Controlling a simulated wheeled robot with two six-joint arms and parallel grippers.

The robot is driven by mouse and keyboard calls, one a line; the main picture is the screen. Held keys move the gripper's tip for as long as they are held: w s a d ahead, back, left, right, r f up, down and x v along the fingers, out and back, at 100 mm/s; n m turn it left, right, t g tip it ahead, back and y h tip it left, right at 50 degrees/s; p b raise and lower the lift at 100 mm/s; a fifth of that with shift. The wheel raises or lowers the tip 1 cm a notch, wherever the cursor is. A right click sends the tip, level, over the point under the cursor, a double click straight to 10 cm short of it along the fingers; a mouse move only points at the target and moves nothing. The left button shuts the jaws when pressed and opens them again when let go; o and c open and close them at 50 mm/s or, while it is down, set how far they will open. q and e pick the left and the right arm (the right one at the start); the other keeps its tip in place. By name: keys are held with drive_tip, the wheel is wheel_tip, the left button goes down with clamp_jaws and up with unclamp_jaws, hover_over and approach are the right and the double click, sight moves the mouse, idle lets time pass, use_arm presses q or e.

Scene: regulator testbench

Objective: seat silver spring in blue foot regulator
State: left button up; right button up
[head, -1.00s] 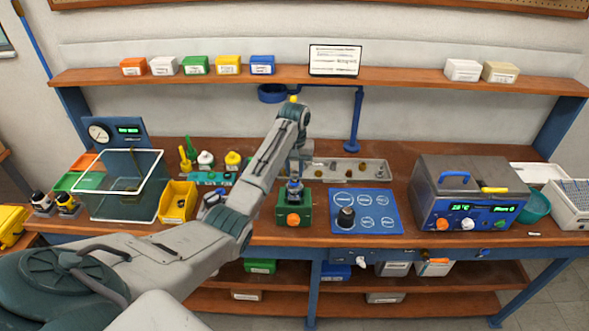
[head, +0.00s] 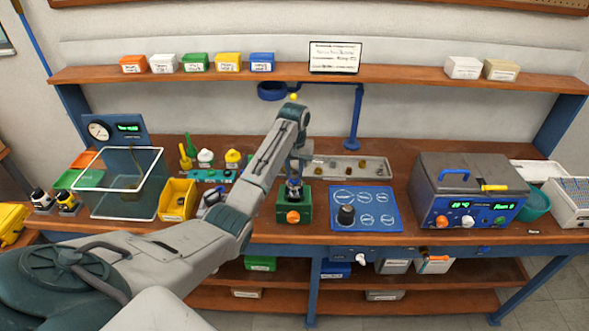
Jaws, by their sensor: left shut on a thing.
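A green fixture block (head: 280,211) with an orange knob stands near the front edge of the bench. A small dark and blue body, seemingly the blue foot regulator (head: 294,194), sits upright in its top. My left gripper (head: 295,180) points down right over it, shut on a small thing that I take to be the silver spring. The spring is too small and too covered to make out, so I cannot tell whether it touches the regulator. My right gripper is not in view.
A grey parts tray (head: 375,168) lies behind. A yellow bin (head: 176,200) stands to the left, a grey machine (head: 465,188) to the right.

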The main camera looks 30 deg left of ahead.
use_arm(q)
drive_tip(key=shift+f, duration=0.15)
idle(0.4)
drive_tip(key=o, duration=1.5)
drive_tip(key=shift+r, duration=4.05)
drive_tip(key=shift+f, duration=0.1)
